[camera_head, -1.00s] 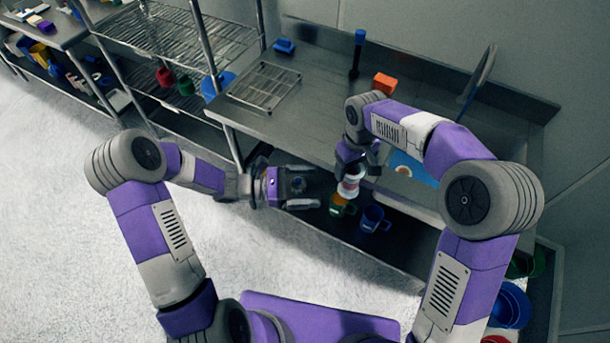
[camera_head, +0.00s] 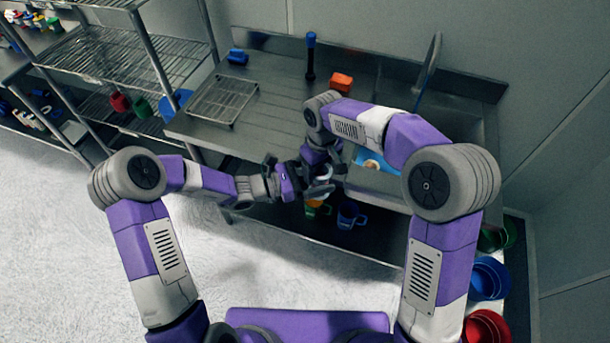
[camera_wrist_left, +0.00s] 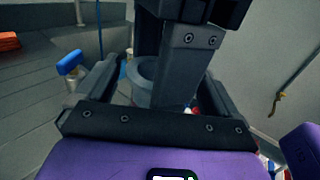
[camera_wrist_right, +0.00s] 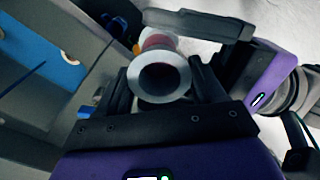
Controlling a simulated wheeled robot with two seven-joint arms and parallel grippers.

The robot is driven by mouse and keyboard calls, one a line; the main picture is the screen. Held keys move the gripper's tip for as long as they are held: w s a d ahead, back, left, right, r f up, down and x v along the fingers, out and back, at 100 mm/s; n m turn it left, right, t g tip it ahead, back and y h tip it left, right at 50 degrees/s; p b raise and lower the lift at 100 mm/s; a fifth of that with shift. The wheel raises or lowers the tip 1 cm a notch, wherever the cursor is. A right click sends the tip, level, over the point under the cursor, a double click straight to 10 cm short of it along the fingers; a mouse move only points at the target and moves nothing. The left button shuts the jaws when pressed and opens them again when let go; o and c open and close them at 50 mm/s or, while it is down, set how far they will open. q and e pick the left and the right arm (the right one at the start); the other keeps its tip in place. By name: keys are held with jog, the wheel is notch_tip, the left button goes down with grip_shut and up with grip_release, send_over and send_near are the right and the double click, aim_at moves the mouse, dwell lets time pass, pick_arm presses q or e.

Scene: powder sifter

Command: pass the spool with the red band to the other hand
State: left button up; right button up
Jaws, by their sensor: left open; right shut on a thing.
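The spool (camera_wrist_right: 161,77) has pale grey-white flanges and a dark red band behind the near flange in the right wrist view. My right gripper (camera_wrist_right: 162,85) is shut on it, one finger on each side. In the left wrist view part of the spool (camera_wrist_left: 146,72) shows as a grey ring, partly hidden by my right gripper's fingers. My left gripper (camera_wrist_left: 160,90) is open, its fingers to either side of the spool and the right gripper. In the head view my left gripper (camera_head: 318,182) and right gripper (camera_head: 324,172) meet, and they mostly hide the spool; contact with the left fingers cannot be told.
The grippers are in front of a steel sink counter (camera_head: 262,148) with a wire rack (camera_head: 222,100), an orange block (camera_head: 341,81) and a tall tap (camera_head: 428,70). A blue mug (camera_head: 348,214) stands on the shelf below. The floor at left is clear.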

pick_arm(q)
jog(key=shift+d, duration=0.2)
jog(key=c, duration=1.2)
jog(key=shift+c, duration=0.4)
pick_arm(e)
jog(key=o, duration=1.6)
jog(key=shift+o, duration=0.2)
jog(key=shift+r, duration=0.1)
